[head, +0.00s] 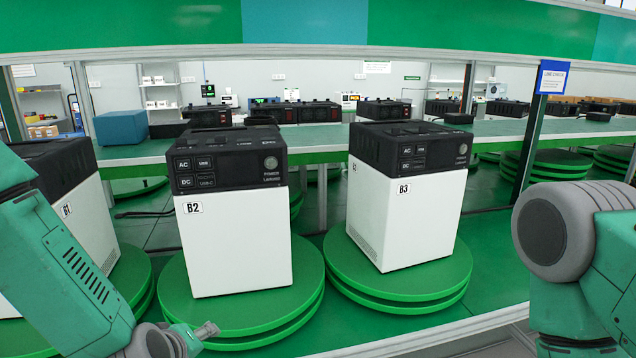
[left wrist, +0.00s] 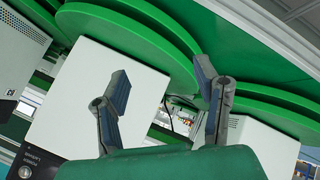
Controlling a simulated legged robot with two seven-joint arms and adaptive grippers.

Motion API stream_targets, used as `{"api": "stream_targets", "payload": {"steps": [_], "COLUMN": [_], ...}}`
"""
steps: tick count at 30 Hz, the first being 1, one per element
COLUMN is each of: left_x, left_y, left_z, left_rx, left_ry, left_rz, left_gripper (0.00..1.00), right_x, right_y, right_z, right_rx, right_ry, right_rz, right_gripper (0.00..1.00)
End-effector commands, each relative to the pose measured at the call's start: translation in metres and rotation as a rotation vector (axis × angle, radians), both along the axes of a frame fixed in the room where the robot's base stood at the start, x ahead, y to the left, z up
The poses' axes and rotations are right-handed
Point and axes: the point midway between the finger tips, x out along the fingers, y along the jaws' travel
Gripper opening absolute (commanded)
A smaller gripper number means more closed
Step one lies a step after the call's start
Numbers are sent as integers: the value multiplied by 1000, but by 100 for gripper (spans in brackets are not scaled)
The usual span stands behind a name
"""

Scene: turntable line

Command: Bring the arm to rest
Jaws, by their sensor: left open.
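My left arm (head: 75,270) comes in from the left, low in front of unit B1 (head: 62,213) and the left side of unit B2 (head: 235,240). In the left wrist view, my left gripper (left wrist: 161,78) has its two dark fingers spread apart with nothing between them. A white unit (left wrist: 85,105) shows behind the fingers, and the view is tilted; I cannot tell whether they touch it. My right arm (head: 570,240) shows at the right edge of the head view, and its gripper is out of view.
B2 stands upright on a green turntable (head: 240,325), and unit B3 (head: 400,215) stands on another turntable (head: 410,285). A metal rail (head: 440,335) runs in front. Behind are a bench (head: 330,140) with several black units, a blue box (head: 121,127) and a post (head: 530,145).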

Motion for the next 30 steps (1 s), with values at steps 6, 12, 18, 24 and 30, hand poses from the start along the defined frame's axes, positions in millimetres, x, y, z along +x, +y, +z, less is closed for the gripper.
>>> {"api": "stream_targets", "payload": {"steps": [6, 12, 18, 24, 30], "left_x": [-118, -231, -296, -307, -306], "left_y": [16, 40, 58, 61, 61], "left_z": [-130, -199, -220, -221, -221], "left_rx": [203, 321, 365, 370, 370], "left_ry": [291, 543, 684, 707, 706], "left_rz": [-312, -598, -766, -797, -795], "left_gripper": [56, 56, 56, 56, 56], "right_x": [0, 0, 0, 0, 0], "right_y": [0, 0, 0, 0, 0], "right_z": [-23, -39, -46, -46, -46], "right_rx": [0, 0, 0, 0, 0], "right_ry": [0, 0, 0, 0, 0], "right_rz": [0, 0, 0, 0, 0], "right_gripper": [40, 40, 40, 40, 40]}}
